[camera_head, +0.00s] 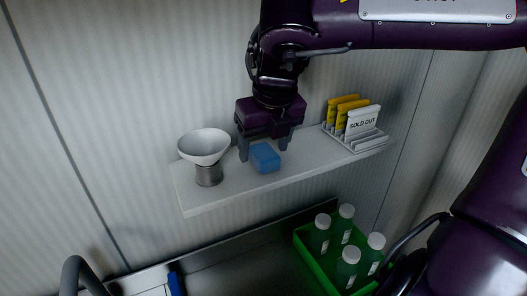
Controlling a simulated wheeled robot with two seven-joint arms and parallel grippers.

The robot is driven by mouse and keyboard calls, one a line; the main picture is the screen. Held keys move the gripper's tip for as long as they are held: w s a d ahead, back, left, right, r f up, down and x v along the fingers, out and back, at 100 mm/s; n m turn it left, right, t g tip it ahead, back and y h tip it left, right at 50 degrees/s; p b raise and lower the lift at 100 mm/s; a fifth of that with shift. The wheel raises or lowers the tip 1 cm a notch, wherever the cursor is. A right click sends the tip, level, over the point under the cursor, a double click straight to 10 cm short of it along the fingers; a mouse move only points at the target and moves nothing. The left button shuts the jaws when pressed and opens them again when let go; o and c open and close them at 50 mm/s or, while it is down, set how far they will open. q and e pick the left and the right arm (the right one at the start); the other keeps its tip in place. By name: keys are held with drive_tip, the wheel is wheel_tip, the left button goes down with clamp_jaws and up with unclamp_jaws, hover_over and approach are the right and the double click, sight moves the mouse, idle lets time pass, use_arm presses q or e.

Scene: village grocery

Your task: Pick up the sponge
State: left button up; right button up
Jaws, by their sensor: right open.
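The sponge (265,158) is a small blue block on a white wall shelf (228,196), between a bowl and a card holder. My right gripper (264,153) points down just above and behind the sponge, its jaws open. One finger is at the sponge's left and the other at its upper right. I cannot tell whether either finger touches the sponge. My left gripper is not in view.
A white bowl (204,144) on a grey metal can (208,175) stands left of the sponge. A rack (361,143) with yellow cards and a "SOLD OUT" card stands at right. Below, a green crate (306,252) holds several green bottles.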

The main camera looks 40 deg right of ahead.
sight(265, 152)
drive_tip(key=shift+f, duration=0.2)
drive_tip(key=shift+s+a, duration=0.1)
drive_tip(key=shift+c, duration=0.8)
drive_tip(key=c, duration=0.9)
wheel_tip(265, 152, up, 10)
drive_tip(key=shift+b, duration=0.4)
